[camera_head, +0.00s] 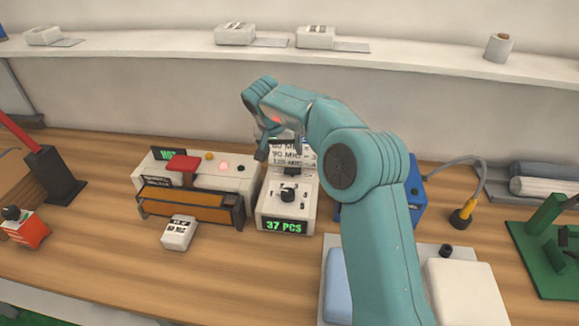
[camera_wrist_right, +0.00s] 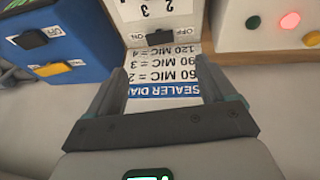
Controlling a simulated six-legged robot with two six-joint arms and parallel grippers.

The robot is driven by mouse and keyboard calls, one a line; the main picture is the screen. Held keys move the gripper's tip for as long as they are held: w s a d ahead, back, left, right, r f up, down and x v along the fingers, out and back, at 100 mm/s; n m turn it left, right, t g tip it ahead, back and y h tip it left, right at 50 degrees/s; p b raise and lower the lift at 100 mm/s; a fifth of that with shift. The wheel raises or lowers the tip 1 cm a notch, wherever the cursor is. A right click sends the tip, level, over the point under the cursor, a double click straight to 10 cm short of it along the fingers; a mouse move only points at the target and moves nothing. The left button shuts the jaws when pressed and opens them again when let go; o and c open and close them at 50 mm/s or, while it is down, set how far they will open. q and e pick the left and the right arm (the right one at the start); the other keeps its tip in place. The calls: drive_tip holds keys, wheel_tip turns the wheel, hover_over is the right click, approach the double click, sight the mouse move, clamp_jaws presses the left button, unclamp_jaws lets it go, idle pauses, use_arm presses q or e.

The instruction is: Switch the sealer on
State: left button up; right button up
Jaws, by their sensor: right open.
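The white machine (camera_head: 243,188) with a red handle, orange bar and HOT sign is at left centre. It shows a lit reddish lamp; its lamps also show at the top right of the wrist view (camera_wrist_right: 260,35). Beside it is a white box (camera_head: 270,212) with a black knob and a 37 PCS display. A black ON/OFF rocker switch (camera_wrist_right: 160,37) is on this box in the wrist view. A SEALER DIAL card (camera_wrist_right: 160,80) lies between the fingers in that view. My right gripper (camera_head: 280,152) is open and empty, above the box's rear. My left gripper is not in view.
A blue box (camera_head: 416,200) with switches is right of the white box, partly behind my right arm. A small labelled white block (camera_head: 179,233) lies in front of the machine. A grey tray and white pad (camera_head: 465,290) are at the front right.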

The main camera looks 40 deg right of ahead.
sight(292, 172)
drive_tip(key=p+x, duration=0.2)
drive_tip(key=x, duration=1)
drive_tip(key=shift+s+d+f, duration=0.1)
drive_tip(key=shift+s, duration=0.05)
drive_tip(key=shift+d+f, duration=0.1)
drive_tip(key=shift+f, duration=0.25)
